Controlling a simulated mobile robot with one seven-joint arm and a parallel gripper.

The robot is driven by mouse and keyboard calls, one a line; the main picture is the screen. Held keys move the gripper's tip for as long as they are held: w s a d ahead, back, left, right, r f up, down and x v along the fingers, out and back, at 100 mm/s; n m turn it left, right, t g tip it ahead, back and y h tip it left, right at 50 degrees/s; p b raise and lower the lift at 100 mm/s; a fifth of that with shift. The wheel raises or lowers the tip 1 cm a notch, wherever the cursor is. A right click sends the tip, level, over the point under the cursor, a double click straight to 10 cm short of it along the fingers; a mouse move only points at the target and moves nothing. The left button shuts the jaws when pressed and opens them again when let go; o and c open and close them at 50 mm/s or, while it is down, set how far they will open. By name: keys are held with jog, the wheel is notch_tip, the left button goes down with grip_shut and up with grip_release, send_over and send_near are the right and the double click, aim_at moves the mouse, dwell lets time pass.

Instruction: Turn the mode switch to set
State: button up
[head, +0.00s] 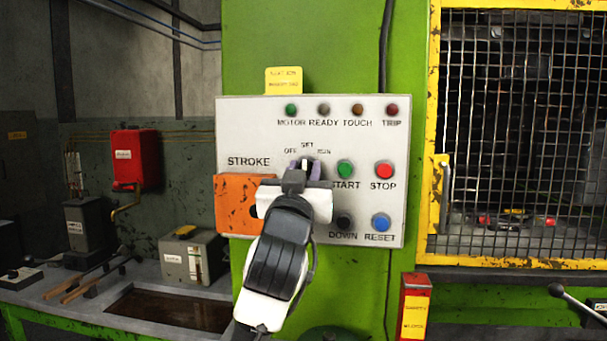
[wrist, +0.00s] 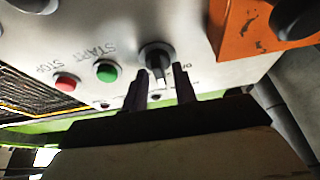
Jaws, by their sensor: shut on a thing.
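The mode switch (head: 305,163) is on the white control panel (head: 235,130), below the labels OFF, SET and RUN. A pale mark on it shows between my fingers and points about straight up, toward SET. My gripper (head: 304,168) is at the switch, with one dark purple finger on each side, shut on its knob. In the wrist view the panel is upside down; the round black base of the mode switch (wrist: 155,52) shows just beyond the fingertips of my gripper (wrist: 163,85). My arm hides the panel below the switch.
The green START button (head: 345,169) and red STOP button (head: 383,170) sit close right of the switch. An orange box (head: 232,208) juts out at lower left. The blue RESET button (head: 381,222) is lower right. A yellow-framed mesh guard (head: 435,120) stands further right.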

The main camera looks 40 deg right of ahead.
dwell(0.4)
jog(key=o, duration=0.6)
jog(key=shift+a, duration=0.1)
jog(key=b+v, duration=0.4)
jog(key=v, duration=0.9)
jog(key=shift+s+a+f+b, duration=0.2)
jog(key=shift+s+b, duration=0.1)
